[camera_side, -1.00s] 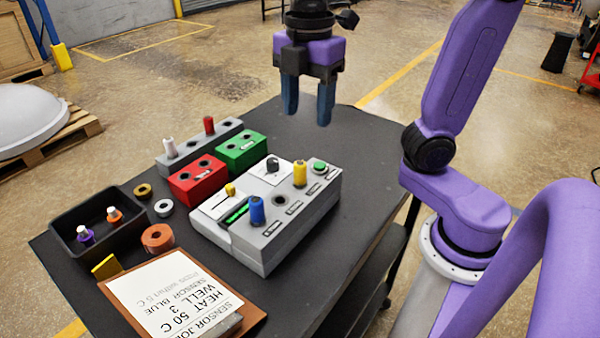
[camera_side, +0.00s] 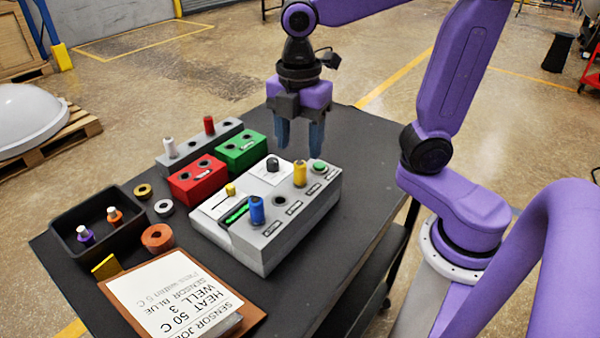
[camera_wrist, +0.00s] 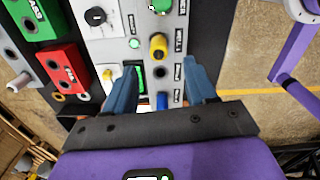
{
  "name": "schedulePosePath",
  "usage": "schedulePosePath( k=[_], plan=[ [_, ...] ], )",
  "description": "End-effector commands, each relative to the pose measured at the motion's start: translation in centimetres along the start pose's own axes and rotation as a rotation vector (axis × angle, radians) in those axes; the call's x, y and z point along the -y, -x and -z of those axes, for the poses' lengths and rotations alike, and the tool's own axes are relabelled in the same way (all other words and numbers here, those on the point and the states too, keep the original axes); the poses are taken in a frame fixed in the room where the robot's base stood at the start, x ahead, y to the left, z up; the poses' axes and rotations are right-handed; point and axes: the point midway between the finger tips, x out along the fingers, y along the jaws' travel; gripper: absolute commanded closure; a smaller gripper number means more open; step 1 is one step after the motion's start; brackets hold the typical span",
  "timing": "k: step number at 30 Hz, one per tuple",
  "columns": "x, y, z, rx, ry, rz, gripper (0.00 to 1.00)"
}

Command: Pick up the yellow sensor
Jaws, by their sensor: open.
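The yellow sensor (camera_side: 300,173) stands upright in a hole of the grey control box (camera_side: 265,262), between the dark knob and the green button. It also shows in the wrist view (camera_wrist: 158,46), ahead of my fingertips and roughly between their lines. My gripper (camera_side: 299,145) is open and empty, pointing down above the far end of the box. Its blue fingers also show in the wrist view (camera_wrist: 163,75). In the side view the fingertips appear above the yellow sensor and apart from it.
A blue sensor (camera_side: 257,211) stands in the same box beside an empty hole (camera_side: 280,200). Red (camera_side: 197,180) and green (camera_side: 241,150) blocks stand to the left. A black tray (camera_side: 62,221) and a clipboard (camera_side: 178,290) lie nearer the front left. The table's far end is clear.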

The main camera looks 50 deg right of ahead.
Motion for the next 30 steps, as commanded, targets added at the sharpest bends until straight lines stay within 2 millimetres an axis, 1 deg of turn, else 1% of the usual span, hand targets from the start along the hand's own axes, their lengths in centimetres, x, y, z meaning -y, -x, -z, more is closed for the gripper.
schedulePosePath(
  k=[1, 3, 8, 10, 15, 18, 22, 28, 29, 30],
  plan=[
    [0.0, -0.7, 0.0, 0.002, -0.001, 0.003, 0.44],
    [0.0, -1.3, 0.0, 0.001, -0.001, 0.001, 0.44],
    [0.0, -2.1, -0.1, 0.000, -0.001, 0.001, 0.44],
    [0.0, -2.8, -0.2, 0.001, -0.001, 0.003, 0.44],
    [0.0, -5.2, -0.5, 0.002, -0.001, 0.004, 0.44],
    [0.0, -6.3, -0.5, 0.002, 0.000, 0.004, 0.44],
    [0.0, -7.0, -0.4, 0.000, 0.000, 0.001, 0.44],
    [-0.1, -7.0, -0.4, -0.001, 0.000, -0.001, 0.44],
    [-0.1, -7.0, -0.4, -0.001, 0.000, -0.001, 0.47],
    [-0.1, -7.0, -0.4, -0.001, 0.000, -0.001, 0.60]
  ],
)
